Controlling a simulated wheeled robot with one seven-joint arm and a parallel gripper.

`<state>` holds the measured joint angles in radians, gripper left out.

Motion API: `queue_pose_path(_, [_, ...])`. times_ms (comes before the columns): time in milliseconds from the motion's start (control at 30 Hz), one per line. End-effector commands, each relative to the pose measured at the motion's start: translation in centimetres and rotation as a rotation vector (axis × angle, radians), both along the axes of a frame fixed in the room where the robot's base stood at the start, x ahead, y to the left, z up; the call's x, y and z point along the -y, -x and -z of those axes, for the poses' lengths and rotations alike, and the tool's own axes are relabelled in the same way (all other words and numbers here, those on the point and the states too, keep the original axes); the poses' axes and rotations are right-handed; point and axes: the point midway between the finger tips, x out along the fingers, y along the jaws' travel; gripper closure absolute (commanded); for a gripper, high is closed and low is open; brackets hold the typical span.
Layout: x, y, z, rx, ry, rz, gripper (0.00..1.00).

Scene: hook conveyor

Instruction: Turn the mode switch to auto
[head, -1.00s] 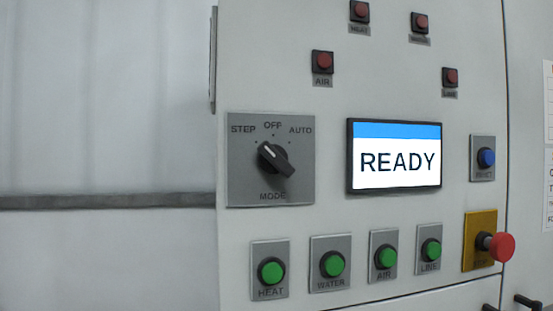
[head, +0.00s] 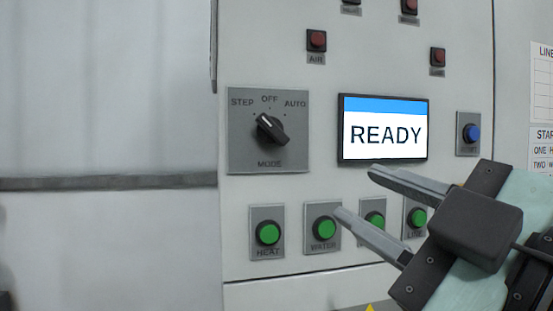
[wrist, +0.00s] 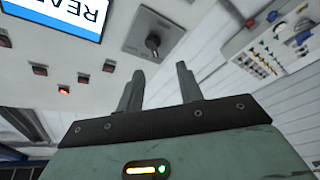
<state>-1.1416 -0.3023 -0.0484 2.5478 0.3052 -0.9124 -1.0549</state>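The mode switch is a black knob (head: 271,129) with a white pointer mark, on a grey plate (head: 240,155) labelled STEP, OFF and AUTO. Its marked end points up-left, towards STEP. My gripper (head: 355,191) is open and empty, right of and below the switch in the head view, in front of the panel. In the wrist view, my gripper's two fingers (wrist: 160,70) are spread apart. The knob (wrist: 153,44) shows beyond the fingertips, roughly between them in the picture, and nothing touches it.
A screen (head: 383,135) reading READY is right of the switch. Green buttons (head: 267,233) line the panel below, some partly hidden by my gripper. A blue button (head: 471,133) is at right. Red lamps (head: 316,41) are above. Left of the panel is plain wall.

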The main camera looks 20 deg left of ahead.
Motion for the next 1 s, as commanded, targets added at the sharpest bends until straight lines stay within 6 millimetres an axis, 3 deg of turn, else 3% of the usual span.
queue_pose_path(200, [0.1,0.0,-1.9,0.068,-0.035,0.019,0.64])
queue_pose_path(467, [-1.9,-1.8,-2.9,0.066,-0.029,0.018,0.64])
queue_pose_path(1000, [-9.7,-8.9,-5.7,0.067,-0.032,0.017,0.64])
